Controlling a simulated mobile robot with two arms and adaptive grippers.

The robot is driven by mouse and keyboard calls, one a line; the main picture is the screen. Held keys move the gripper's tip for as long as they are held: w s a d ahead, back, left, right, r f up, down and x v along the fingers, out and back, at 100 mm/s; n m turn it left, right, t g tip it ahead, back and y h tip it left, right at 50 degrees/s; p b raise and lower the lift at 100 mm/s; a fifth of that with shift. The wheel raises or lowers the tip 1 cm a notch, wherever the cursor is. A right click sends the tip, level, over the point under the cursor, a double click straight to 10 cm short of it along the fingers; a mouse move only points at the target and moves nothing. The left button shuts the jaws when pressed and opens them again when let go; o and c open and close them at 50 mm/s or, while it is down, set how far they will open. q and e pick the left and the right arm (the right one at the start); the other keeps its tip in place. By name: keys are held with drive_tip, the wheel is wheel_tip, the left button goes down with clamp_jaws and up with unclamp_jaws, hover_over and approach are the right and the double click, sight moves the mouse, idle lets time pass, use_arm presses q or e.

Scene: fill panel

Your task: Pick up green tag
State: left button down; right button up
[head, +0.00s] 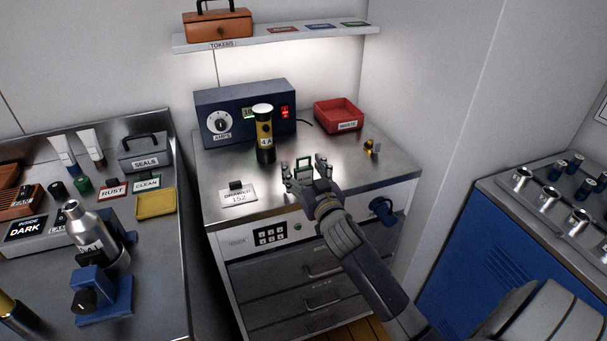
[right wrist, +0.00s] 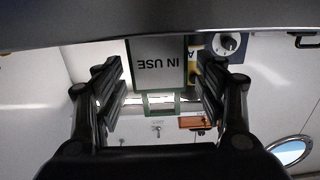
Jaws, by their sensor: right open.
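The green tag (right wrist: 158,68) has a grey face reading IN USE, upside down in the right wrist view, with green edges and a green loop at one end. In the head view its green frame (head: 304,160) shows at the fingertips, above the middle steel counter. My right gripper (head: 304,172) is open, with its fingers on either side of the tag in the right wrist view (right wrist: 160,85). I see gaps between the fingers and the tag, and no clear contact. The tag's lower part is hidden by the hand in the head view. My left gripper is not in view.
A yellow-black flashlight (head: 264,135) stands left of the hand, before a blue AMPS box (head: 245,107). A red tray (head: 338,115) and a small brass object (head: 371,147) are behind and right. A white label stand (head: 238,195) is at the front left. The shelf (head: 275,36) overhangs the back.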

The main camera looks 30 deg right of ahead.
sight(304, 158)
drive_tip(key=shift+c, duration=0.6)
drive_tip(key=c, duration=0.9)
drive_tip(key=shift+o, duration=0.2)
drive_tip(key=shift+r, duration=0.15)
drive_tip(key=shift+r, duration=0.2)
wheel_tip(304, 158, up, 3)
drive_tip(key=shift+r, duration=0.15)
drive_tip(key=a+r+b+v, duration=0.1)
drive_tip(key=a+b+v, duration=0.1)
drive_tip(key=v, duration=1.3)
drive_tip(key=shift+a, duration=0.55)
